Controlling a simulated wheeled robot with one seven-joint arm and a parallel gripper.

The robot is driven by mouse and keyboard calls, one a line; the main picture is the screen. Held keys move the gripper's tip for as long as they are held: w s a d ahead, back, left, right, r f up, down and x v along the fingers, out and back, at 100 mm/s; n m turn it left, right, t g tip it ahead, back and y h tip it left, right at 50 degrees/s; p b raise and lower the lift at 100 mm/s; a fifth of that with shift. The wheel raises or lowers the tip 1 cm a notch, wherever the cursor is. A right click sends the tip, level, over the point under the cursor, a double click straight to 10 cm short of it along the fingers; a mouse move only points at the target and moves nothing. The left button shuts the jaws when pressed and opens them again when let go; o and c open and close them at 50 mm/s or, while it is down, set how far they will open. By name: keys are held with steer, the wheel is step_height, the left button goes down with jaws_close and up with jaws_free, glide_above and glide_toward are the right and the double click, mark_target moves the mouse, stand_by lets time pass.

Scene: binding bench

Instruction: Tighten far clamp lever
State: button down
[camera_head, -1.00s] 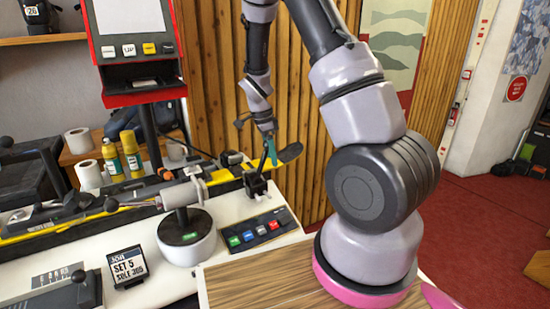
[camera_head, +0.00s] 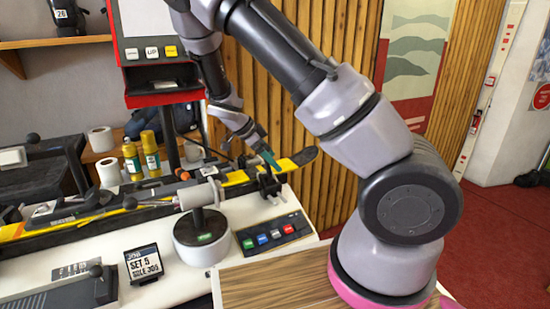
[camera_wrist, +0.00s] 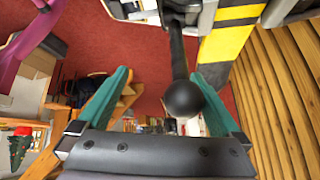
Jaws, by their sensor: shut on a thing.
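The far clamp (camera_head: 269,186) is a black block at the right end of the bench, beside the yellow-and-black ski (camera_head: 236,178). My gripper (camera_head: 268,160), with green fingers, is tilted just above this clamp. In the wrist view, the black clamp lever (camera_wrist: 177,55) ends in a round knob (camera_wrist: 184,98) between the fingers of my gripper (camera_wrist: 161,78). The knob lies closer to the right-hand finger. In the head view the lever is mostly hidden by the fingers.
A button panel (camera_head: 273,233) and a round grey stand (camera_head: 201,240) are in front of the clamp. A job sign (camera_head: 143,264) stands left. Yellow bottles (camera_head: 150,152) and a red-framed machine (camera_head: 165,97) are behind. A wood-slat wall (camera_head: 310,140) is close behind my gripper.

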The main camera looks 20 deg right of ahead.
steer(key=shift+s+a+f+g, duration=0.1)
steer(key=shift+s+f+g, duration=0.1)
steer(key=shift+s, duration=0.35)
steer(key=shift+s+f+g, duration=0.1)
steer(key=shift+s+f, duration=0.05)
steer(key=shift+s, duration=0.35)
steer(key=shift+c, duration=1.2)
jaws_free()
steer(key=shift+c, duration=0.7)
steer(key=w+v, duration=0.1)
steer(key=v, duration=1)
steer(key=shift+a+r, duration=0.2)
steer(key=shift+w+d, duration=0.1)
